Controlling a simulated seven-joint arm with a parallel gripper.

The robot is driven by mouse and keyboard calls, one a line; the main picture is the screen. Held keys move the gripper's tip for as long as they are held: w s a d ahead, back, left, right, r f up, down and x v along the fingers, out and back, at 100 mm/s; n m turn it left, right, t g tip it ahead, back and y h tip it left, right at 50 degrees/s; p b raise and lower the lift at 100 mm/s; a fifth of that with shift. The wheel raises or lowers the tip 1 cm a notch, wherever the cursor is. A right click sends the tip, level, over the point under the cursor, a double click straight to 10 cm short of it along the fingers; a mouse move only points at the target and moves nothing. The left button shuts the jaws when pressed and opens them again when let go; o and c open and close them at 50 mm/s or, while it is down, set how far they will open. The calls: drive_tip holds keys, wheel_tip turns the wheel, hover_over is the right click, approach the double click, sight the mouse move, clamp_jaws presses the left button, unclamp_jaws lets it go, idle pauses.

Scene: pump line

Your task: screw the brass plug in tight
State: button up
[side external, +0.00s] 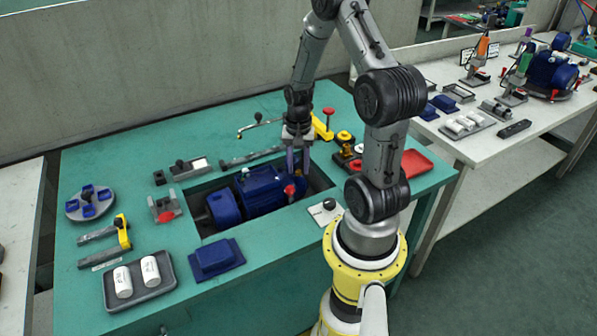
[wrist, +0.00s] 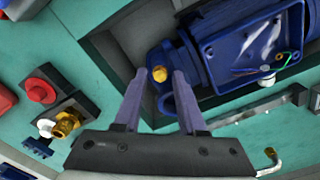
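The brass plug (wrist: 159,74) sits at the end of the blue pump (wrist: 195,65) in the wrist view. How far it is screwed in cannot be told. My gripper (wrist: 160,75) is open, with its two purple-grey fingertips on either side of the plug and a gap showing at each side. In the side view my gripper (side external: 298,165) points down over the right end of the blue pump (side external: 258,190), which lies in a recess of the green bench. The plug cannot be made out there.
A brass fitting (wrist: 66,122) and a red knob (wrist: 40,90) stand on a dark block beside the recess. A bent metal handle (side external: 258,124) lies behind. A red tray (side external: 415,163), a blue block (side external: 214,258) and a grey tray with white cylinders (side external: 112,300) surround the recess.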

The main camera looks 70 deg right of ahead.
sight(299, 171)
drive_tip(key=shift+r, duration=2.3)
drive_tip(key=n, duration=0.4)
drive_tip(key=shift+a, duration=0.1)
drive_tip(key=n, duration=0.3)
drive_tip(key=shift+s+r+n, duration=0.1)
drive_tip(key=shift+r+n, duration=0.2)
drive_tip(key=shift+n, duration=0.1)
drive_tip(key=n, duration=0.3)
drive_tip(key=shift+r, duration=0.25)
drive_tip(key=n, duration=0.1)
drive_tip(key=r+n, duration=0.1)
drive_tip(key=n, duration=0.1)
drive_tip(key=shift+f, duration=3.35)
